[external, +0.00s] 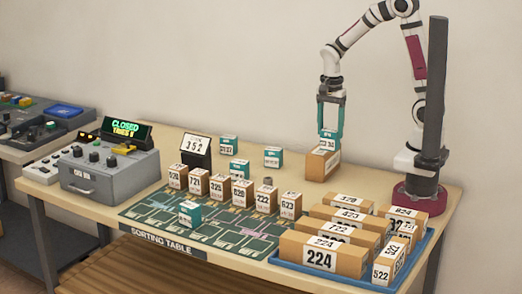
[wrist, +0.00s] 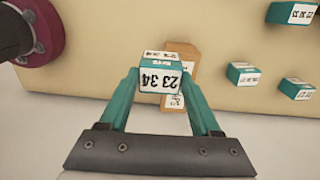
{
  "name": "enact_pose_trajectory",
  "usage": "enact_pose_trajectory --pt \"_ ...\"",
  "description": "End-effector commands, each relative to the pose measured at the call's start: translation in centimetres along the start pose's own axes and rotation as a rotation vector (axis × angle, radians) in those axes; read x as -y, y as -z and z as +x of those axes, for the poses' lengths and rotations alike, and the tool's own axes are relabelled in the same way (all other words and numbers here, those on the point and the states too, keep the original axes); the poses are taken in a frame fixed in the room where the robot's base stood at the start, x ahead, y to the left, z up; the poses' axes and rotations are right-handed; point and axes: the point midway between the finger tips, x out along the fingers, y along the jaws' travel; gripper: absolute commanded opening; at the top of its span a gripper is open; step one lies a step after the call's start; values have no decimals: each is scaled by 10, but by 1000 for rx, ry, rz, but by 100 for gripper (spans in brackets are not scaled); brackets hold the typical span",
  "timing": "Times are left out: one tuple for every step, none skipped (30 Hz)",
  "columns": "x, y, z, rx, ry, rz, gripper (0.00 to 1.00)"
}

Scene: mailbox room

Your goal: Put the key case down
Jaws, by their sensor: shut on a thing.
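My gripper (wrist: 160,82) is shut on a teal key case (wrist: 160,80) with a white label reading "23 34". In the external view my gripper (external: 330,132) points down at the back right of the sorting table (external: 375,180). The held case is hard to make out there between the teal fingers. A brown carton (external: 320,165) stands on the table just below the gripper. In the wrist view the held case partly hides this carton (wrist: 183,62). I cannot tell whether case and carton touch.
A row of numbered boxes (external: 217,188) stands at the mat's back edge. A blue tray (external: 380,283) of cartons fills the front right.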

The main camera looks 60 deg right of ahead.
Motion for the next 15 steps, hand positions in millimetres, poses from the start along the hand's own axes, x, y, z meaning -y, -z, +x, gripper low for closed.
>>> enact_pose_trajectory --pt "8 -7 0 0 1 -32 4" --pt "14 -12 -1 -1 0 -57 4" --pt "23 -22 -2 -1 0 -100 4" --pt "31 -31 -3 0 0 -136 4" --pt "39 -41 -4 0 0 -176 4" --pt "50 -57 -5 -1 0 -234 4" --pt "58 -69 -5 -1 0 -280 4" --pt "66 -83 -6 -1 0 -325 4" --pt "75 -102 -6 -1 0 -386 4" --pt "82 -117 -6 -1 0 -434 4" --pt "87 -132 -6 -1 -1 -480 4" --pt "92 -152 -6 -2 -1 -538 4" --pt "95 -166 -6 -1 -1 -579 4" --pt "98 -178 -6 -1 0 -615 4" --pt "100 -194 -5 0 0 -657 4"
